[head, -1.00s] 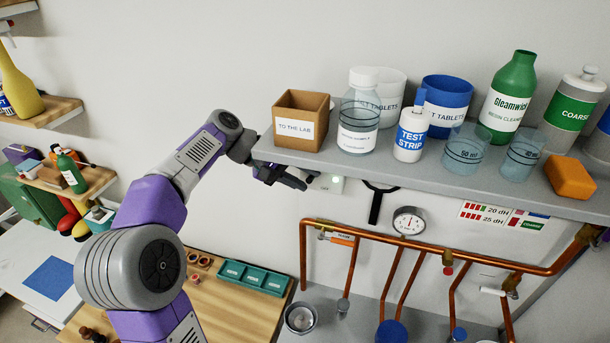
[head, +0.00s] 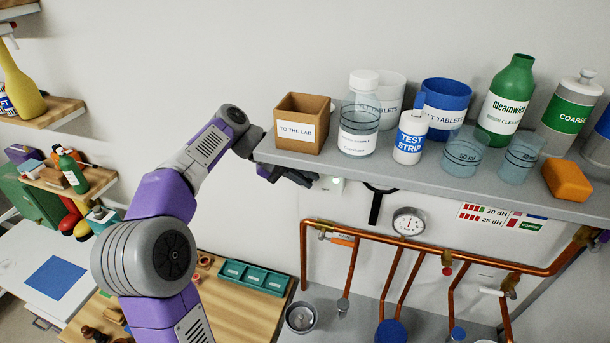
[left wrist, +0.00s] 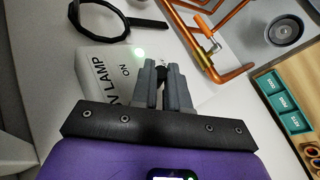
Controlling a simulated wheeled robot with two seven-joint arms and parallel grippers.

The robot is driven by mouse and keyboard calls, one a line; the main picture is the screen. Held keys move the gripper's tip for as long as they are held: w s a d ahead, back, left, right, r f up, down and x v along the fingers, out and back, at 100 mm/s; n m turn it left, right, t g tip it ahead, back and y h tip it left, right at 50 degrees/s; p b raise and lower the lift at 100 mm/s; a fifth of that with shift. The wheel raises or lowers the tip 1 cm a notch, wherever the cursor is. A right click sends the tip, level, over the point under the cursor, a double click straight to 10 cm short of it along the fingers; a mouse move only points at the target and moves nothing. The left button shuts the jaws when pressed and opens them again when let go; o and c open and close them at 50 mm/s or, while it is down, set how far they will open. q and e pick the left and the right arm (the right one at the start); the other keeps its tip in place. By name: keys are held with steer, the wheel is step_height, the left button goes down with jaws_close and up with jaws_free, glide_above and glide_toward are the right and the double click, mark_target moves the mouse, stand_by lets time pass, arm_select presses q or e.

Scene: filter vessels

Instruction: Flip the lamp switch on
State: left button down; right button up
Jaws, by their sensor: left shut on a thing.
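The lamp switch is a white box on the wall. In the head view only a small part of the box (head: 336,187) shows under the shelf edge. My left gripper (head: 302,178) is just left of it, partly hidden below the shelf. In the left wrist view the fingers of my left gripper (left wrist: 163,68) are at the box's face, close together on a small part, probably the switch lever, which they mostly hide. My right gripper is not in view.
The grey shelf (head: 400,176) runs right above my gripper, with a brown box (head: 302,122), bottles and cups on it. A black ring holder (head: 376,205) is right of the switch. Copper pipes (head: 420,239) and a gauge (head: 408,222) are below.

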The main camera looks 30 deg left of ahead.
arm_select(q)
steer(key=shift+w+r+g, duration=0.15)
steer(key=shift+r+g, duration=0.05)
steer(key=shift+g, duration=0.3)
steer(key=c, duration=1.1)
jaws_free()
